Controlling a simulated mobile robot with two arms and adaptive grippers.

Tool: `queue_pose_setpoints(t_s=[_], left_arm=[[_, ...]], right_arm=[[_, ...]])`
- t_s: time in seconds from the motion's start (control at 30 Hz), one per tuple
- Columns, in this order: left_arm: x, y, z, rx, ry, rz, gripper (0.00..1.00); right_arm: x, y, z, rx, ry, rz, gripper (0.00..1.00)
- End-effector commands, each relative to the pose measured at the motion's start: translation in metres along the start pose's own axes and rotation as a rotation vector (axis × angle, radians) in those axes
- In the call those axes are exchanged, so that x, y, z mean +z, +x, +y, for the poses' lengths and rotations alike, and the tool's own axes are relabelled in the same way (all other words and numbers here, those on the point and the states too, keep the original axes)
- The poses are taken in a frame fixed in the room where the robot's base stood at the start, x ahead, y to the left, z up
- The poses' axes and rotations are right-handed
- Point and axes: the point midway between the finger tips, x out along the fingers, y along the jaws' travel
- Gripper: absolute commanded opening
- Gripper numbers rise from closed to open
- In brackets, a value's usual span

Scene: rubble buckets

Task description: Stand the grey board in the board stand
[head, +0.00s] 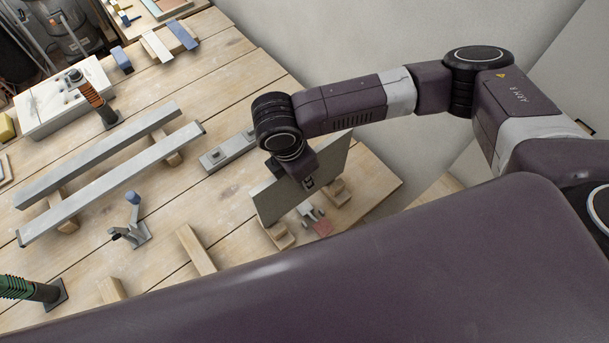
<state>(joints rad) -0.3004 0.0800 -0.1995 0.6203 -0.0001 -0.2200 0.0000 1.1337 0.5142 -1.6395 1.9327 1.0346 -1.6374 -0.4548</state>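The grey board (331,161) is upright on its long edge, tilted a little in the picture, at the right end of the wooden table. My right gripper (303,181) is at its upper middle, with a dark part on the near face and another behind the top edge; it looks shut on the board. Wooden blocks (279,236) and (337,191) at the board's lower edge look like the board stand. I cannot tell whether the board sits fully in their slots. My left gripper is not in view.
Two long grey bars (110,185) lie on wood supports to the left. A grey metal block (228,151), a small clamp-like tool (131,225) and a wooden strip (196,249) lie nearby. A green-handled tool (33,290) stands front left. A wall is behind the table's right end.

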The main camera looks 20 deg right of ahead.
Motion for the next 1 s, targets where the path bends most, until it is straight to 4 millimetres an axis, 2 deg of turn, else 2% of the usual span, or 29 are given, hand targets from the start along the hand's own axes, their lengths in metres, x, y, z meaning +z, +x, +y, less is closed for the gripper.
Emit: queue_pose_setpoints(t_s=[1.0], left_arm=[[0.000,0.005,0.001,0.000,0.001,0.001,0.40]], right_arm=[[-0.006,0.029,0.001,0.001,0.000,0.000,0.00]])
